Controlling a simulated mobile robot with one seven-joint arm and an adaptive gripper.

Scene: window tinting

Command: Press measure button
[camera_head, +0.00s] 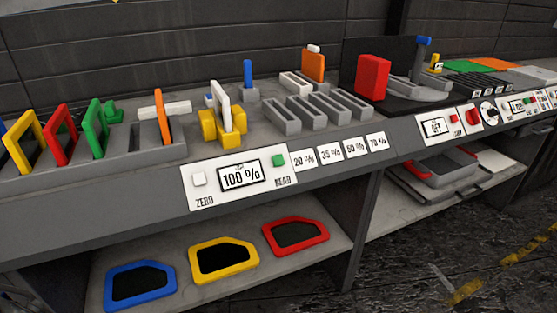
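A white control panel (226,203) sits on the front of the grey bench. Its display (241,177) reads 100 %. A white button (199,179) labelled ZERO is left of the display. A green button (278,161) with a label that looks like READ is right of it. No button is labelled "measure". A yellow holder (208,127) with a white upright piece (221,103) stands on the bench above the panel. My gripper is not in view.
Coloured frames, including a red one (51,135), stand in a grey rack at left. Grey slotted blocks (285,121) stand behind percentage labels (331,151). A red block (372,77) is farther right. Blue, yellow and red-rimmed panes (262,226) lie on the lower shelf. The space before the panel looks clear.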

